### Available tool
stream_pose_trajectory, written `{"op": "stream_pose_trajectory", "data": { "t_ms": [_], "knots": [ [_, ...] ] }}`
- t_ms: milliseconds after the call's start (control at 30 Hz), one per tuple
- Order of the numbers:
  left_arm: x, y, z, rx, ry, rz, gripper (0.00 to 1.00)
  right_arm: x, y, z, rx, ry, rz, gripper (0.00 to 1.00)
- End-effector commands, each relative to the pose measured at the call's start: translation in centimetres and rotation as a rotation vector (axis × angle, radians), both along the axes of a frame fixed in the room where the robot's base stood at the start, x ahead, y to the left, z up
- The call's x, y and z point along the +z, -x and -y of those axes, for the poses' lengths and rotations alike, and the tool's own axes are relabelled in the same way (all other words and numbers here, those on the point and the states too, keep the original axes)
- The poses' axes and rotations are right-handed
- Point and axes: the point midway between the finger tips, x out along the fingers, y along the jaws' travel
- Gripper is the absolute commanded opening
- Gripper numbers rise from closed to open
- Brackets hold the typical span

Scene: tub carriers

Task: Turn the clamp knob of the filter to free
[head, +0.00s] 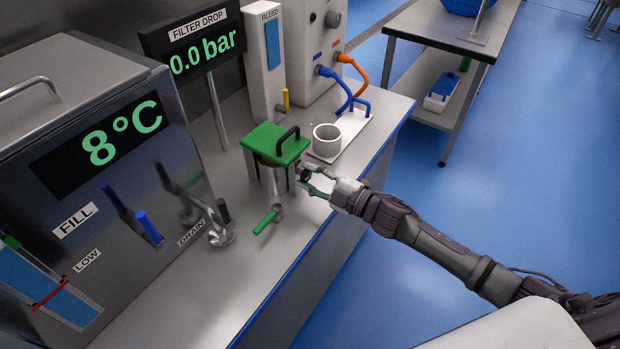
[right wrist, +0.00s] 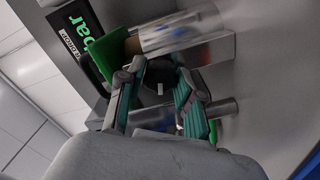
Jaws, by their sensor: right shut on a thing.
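The filter stands on the steel bench, with a green lid (head: 268,141) and a black handle on top. My right gripper (head: 311,181) is at the right side of the filter, just below the lid. It is shut on the dark clamp knob. In the right wrist view the black knob (right wrist: 165,80) with a small white mark sits between the two teal-padded fingers. The fingers hide part of it, so I cannot tell which position it is turned to. The green lid also shows in that view (right wrist: 108,55). My left gripper is out of view.
The filter drop display (head: 200,45) reads 0.0 bar. A tank (head: 100,160) showing 8°C stands at the left. A green-handled valve (head: 267,220) sits in front of the filter, and a white cup (head: 327,140) behind my gripper. The front bench top is clear.

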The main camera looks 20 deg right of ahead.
Motion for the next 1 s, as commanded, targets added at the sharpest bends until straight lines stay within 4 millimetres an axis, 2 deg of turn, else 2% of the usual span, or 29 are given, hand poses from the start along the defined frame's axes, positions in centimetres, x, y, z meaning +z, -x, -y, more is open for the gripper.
{"op": "stream_pose_trajectory", "data": {
  "t_ms": [600, 1000],
  "knots": [
    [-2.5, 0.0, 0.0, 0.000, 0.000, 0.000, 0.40, -0.3, 0.0, 0.0, 0.000, 0.450, 0.349, 0.00],
    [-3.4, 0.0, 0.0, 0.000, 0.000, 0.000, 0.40, -0.3, 0.1, 0.0, 0.002, 0.624, 0.485, 0.00]
  ]
}}
